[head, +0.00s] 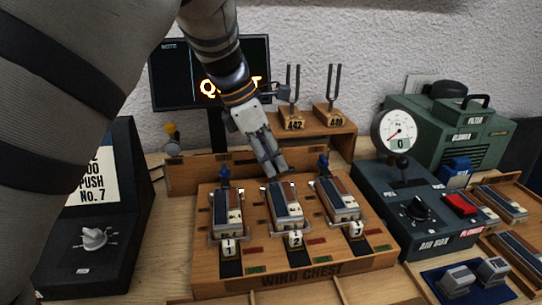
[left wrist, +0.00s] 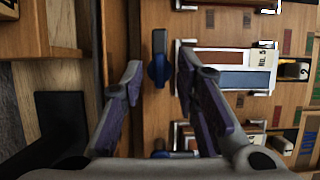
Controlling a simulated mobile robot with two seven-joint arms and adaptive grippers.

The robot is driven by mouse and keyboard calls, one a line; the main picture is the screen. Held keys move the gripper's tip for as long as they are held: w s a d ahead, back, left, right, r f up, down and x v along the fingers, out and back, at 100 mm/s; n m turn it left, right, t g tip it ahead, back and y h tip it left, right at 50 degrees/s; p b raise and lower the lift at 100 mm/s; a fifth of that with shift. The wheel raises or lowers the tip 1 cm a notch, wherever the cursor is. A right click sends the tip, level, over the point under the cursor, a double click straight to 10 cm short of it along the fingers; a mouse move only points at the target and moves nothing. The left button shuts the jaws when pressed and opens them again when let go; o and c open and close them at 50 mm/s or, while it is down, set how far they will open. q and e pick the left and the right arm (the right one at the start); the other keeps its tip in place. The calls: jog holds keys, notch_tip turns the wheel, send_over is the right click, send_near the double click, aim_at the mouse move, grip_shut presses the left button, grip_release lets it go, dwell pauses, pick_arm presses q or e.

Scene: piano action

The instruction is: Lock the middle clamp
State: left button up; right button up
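The wind chest (head: 320,270) is a wooden board bearing three metal-framed blocks numbered 1, 2 and 3. Blue-handled clamps stand behind the left block (head: 224,178) and the right block (head: 323,164). In the head view my left gripper (head: 274,170) reaches down behind the middle block (head: 286,205) and hides the middle clamp. In the left wrist view the middle clamp's blue handle (left wrist: 158,66) shows between the two spread fingers, with a gap on each side. The gripper is open and holds nothing. My right gripper is not in view.
A wooden rack with two tuning forks (head: 293,90) stands behind the chest, beside a dark monitor (head: 165,80). The air box (head: 425,205) with a gauge (head: 398,130) stands at right. A black box with a knob (head: 93,238) stands at left.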

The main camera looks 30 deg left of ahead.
pick_arm(q)
grip_shut()
